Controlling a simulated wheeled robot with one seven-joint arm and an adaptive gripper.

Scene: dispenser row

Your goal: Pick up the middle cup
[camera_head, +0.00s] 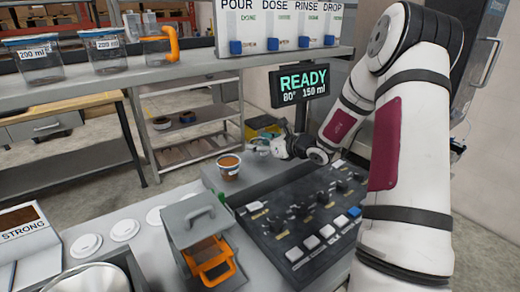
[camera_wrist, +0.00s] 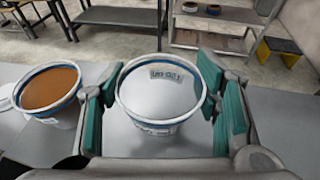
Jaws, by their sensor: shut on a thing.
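My gripper (camera_wrist: 165,110) is shut around a pale, clear-looking cup (camera_wrist: 160,118) with a blue band under its rim and a small label inside. Its teal pads sit on both sides of the cup. A second cup (camera_wrist: 50,92) with brown contents stands just to the left of it in the wrist view. In the head view the brown-filled cup (camera_head: 229,168) is at the counter's back edge, left of my gripper (camera_head: 264,147). The held cup is small and hard to make out there. I cannot tell from the head view which of a row it is.
A dark control panel (camera_head: 300,222) lies in front of my gripper, and a READY display (camera_head: 303,85) stands behind. A grey box with an orange-framed drawer (camera_head: 212,262) is nearer. White discs (camera_head: 124,230) line the counter. Lidded 200 ml containers (camera_head: 104,50) stand on the shelf.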

